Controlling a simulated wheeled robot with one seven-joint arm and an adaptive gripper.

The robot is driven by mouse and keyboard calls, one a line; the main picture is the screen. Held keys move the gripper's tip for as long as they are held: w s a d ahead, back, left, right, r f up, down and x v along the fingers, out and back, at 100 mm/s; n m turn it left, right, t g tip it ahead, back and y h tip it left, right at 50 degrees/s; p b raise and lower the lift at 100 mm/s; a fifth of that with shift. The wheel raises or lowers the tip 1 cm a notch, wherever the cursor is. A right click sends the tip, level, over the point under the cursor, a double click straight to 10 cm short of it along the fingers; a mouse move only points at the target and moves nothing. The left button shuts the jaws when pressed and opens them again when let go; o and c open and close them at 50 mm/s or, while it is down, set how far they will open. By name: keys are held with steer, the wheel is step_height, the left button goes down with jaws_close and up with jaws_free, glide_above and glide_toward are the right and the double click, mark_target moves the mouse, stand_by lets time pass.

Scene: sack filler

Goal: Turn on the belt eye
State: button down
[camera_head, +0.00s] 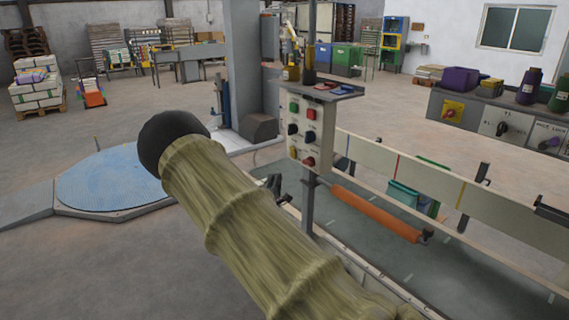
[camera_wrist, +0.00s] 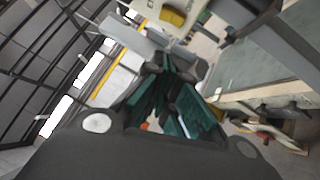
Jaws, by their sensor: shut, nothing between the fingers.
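The control panel (camera_head: 302,135) stands on a post beside the conveyor in the head view. It carries a green button (camera_head: 294,107), a red button (camera_head: 311,114), two dark knobs (camera_head: 292,129), a yellow control and a red knob (camera_head: 309,161). Their labels are too small to read, so I cannot tell which is the belt eye. In the wrist view my gripper (camera_wrist: 168,75) is shut and empty. A yellow control (camera_wrist: 173,18) on a pale lettered panel lies beyond the fingertips, apart from them. In the head view my sleeved arm hides most of my gripper.
The conveyor belt (camera_head: 440,270) with its pale side rail and an orange roller (camera_head: 375,213) lies right of the panel post. A shelf (camera_head: 318,90) with small items tops the panel. A blue round platform (camera_head: 105,180) is at left. Open floor lies behind it.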

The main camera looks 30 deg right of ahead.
mark_target(293, 152)
steer(key=shift+w+r, duration=0.3)
steer(key=shift+r, duration=0.15)
steer(key=s+d+p+x, duration=0.1)
steer(key=x, duration=0.5)
steer(key=d+r+p+x, duration=0.1)
steer(key=p+x, duration=0.1)
steer(key=x, duration=0.4)
steer(key=shift+d, duration=0.2)
steer(key=shift+s, duration=0.15)
steer(key=shift+d+r, duration=0.1)
